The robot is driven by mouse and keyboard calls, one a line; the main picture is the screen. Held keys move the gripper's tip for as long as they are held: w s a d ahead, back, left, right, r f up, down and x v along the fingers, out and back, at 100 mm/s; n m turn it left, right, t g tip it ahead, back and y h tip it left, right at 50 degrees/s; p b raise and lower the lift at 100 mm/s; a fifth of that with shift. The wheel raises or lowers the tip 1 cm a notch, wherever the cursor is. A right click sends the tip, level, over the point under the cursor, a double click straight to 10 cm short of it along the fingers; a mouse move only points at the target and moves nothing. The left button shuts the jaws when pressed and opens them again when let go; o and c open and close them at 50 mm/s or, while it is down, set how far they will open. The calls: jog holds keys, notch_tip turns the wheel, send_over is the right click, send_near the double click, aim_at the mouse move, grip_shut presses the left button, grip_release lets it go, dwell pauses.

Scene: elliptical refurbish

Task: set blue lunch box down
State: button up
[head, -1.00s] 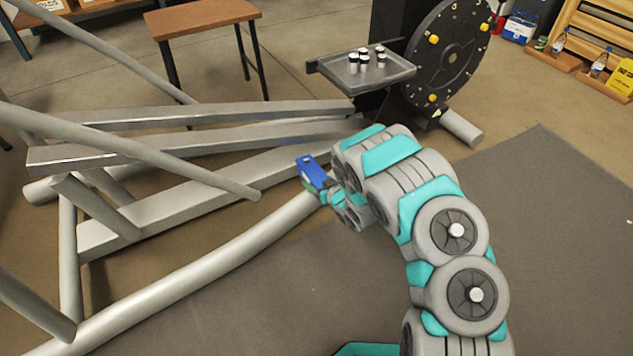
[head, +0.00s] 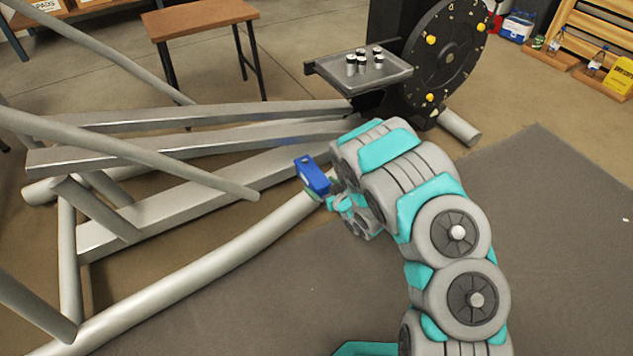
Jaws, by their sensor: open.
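The blue lunch box (head: 313,175) is a small blue block with a pale patch on its side, near the middle of the head view. It appears at or just above a long grey tube of the elliptical frame; I cannot tell whether it touches it. My gripper (head: 331,196) is right beside the box, at its lower right. The gripper is open, and its fingers are small and partly hidden by the box and my arm. Whether a finger still touches the box cannot be seen.
The elliptical's grey bars (head: 180,152) and a curved tube (head: 200,275) fill the left. A grey tray (head: 388,75) with several small jars stands by a black disc (head: 447,55). A wooden stool (head: 200,18) is behind.

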jog(key=v, duration=0.7)
jog(key=shift+p, duration=0.35)
jog(key=shift+d, duration=0.1)
